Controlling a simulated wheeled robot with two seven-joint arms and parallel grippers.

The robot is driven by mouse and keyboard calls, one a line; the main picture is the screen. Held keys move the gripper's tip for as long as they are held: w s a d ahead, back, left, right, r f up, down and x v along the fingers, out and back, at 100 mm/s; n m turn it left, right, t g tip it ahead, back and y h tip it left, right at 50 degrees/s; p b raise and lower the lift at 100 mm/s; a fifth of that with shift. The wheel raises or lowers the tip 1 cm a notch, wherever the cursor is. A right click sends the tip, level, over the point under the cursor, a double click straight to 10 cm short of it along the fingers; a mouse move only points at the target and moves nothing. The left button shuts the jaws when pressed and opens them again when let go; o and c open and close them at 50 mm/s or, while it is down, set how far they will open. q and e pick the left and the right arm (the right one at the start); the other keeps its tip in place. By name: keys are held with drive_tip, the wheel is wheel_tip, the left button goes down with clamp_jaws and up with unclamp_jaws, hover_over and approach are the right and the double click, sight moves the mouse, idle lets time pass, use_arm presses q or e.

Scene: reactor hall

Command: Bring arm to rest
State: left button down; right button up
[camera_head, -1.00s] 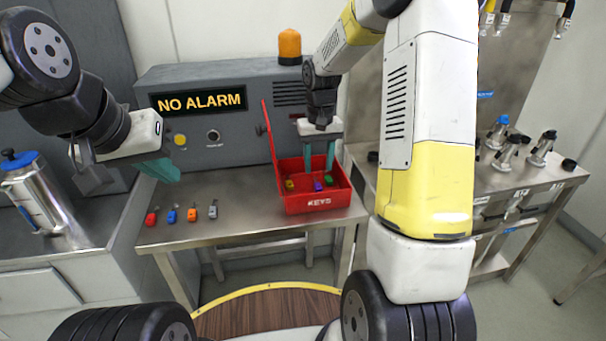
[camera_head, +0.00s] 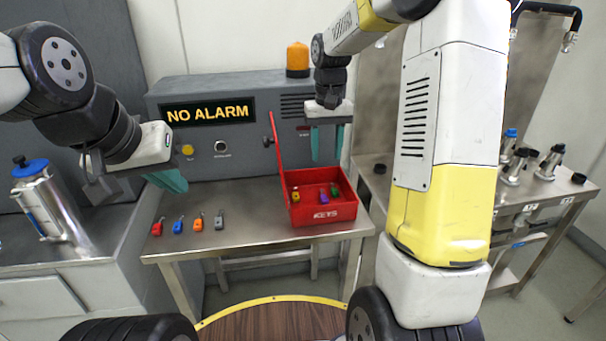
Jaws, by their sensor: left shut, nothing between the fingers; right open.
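My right gripper (camera_head: 327,145) is open and empty, its teal fingers pointing down above the back of the red key box. My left gripper (camera_head: 172,182) is shut and empty, held above the left part of the metal table. The red box (camera_head: 322,215), marked KEYS, stands on the table with its lid (camera_head: 276,157) raised on its left side. Inside it lie a yellow key (camera_head: 295,195), a purple key (camera_head: 323,197) and a green key (camera_head: 335,189).
Red (camera_head: 157,228), blue (camera_head: 179,226), orange (camera_head: 198,223) and grey (camera_head: 219,220) keys lie on the table (camera_head: 255,225). Behind stands a NO ALARM panel (camera_head: 210,111) with an orange beacon (camera_head: 298,58). A metal canister (camera_head: 45,205) stands at left. Several fittings stand on the right bench.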

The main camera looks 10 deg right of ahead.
drive_tip(key=s+a+r+t+y, duration=0.1)
drive_tip(key=s+r+t, duration=0.2)
drive_tip(key=s, duration=0.9)
drive_tip(key=s+a+r+t+y, duration=0.1)
drive_tip(key=s+r+t, duration=0.2)
drive_tip(key=s, duration=0.9)
drive_tip(key=shift+r, duration=1.75)
drive_tip(key=shift+s+a, duration=0.1)
